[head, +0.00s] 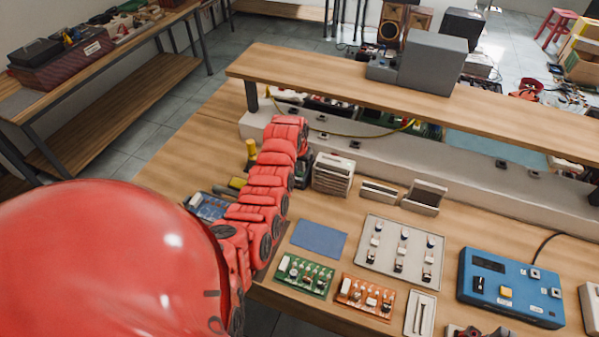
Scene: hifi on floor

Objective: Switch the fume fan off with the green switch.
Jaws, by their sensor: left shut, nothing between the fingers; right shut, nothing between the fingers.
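My red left arm (268,185) reaches from the left across the bench towards the grey back rail. Its gripper fingers are hidden behind the arm. My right gripper (482,332) shows only partly at the bottom edge, shut and empty, in front of the blue box. A pale vented box (333,174), possibly the fume fan, stands upright right of my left arm. I cannot make out a green switch. Small dark switches or sockets sit along the back rail (430,160), too small to tell their state. My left arm covers part of the bench and rail.
A blue control box (511,288) with a cable stands at right. A grey plate with small parts (372,258), a blue mat (318,239), a green board (304,275) and an orange board (365,297) lie in front. A raised shelf (330,75) spans the back.

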